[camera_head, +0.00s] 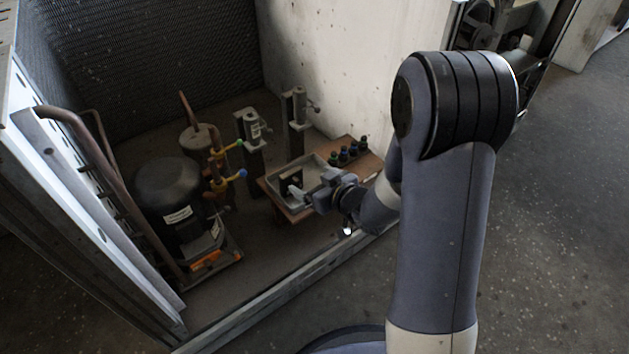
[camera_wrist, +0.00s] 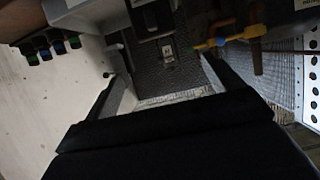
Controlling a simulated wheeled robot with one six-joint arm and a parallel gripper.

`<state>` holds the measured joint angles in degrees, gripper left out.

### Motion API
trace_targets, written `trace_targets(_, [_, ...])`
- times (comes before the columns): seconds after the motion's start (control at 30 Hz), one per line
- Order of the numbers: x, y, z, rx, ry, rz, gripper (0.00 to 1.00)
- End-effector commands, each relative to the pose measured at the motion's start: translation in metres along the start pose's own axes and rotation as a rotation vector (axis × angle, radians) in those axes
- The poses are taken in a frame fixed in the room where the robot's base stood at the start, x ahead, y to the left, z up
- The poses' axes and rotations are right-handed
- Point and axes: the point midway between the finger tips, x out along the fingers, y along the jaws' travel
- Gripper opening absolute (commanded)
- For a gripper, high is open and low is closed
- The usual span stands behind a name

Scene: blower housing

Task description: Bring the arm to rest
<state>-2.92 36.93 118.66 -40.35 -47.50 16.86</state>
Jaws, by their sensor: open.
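My gripper (camera_head: 302,194) is at the end of the bent arm, in front of the small wooden shelf and over or close to a shallow grey tray. Its jaws are apart, and I see nothing held between them. In the wrist view the two fingers of my gripper (camera_wrist: 172,82) stand wide apart with a grey mesh surface and a pale strip behind them. The head view does not show whether the fingers touch the tray. My forearm hides part of the shelf's right side.
The tray (camera_head: 314,168) lies on the wooden shelf (camera_head: 369,158) beside several dark-capped bottles (camera_head: 343,155). Two grey posts (camera_head: 298,122) stand behind. Open floor (camera_head: 560,220) lies at right.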

Motion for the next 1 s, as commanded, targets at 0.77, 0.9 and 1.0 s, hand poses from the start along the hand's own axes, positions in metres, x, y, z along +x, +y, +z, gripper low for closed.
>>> trace_targets(0.77, [0.091, -0.001, 0.003, -0.002, 0.000, -0.002, 0.87])
trace_targets(0.9, [0.115, 0.000, 0.003, -0.001, 0.000, -0.001, 0.87])
trace_targets(1.0, [0.126, 0.000, 0.010, 0.000, 0.000, -0.001, 0.87])
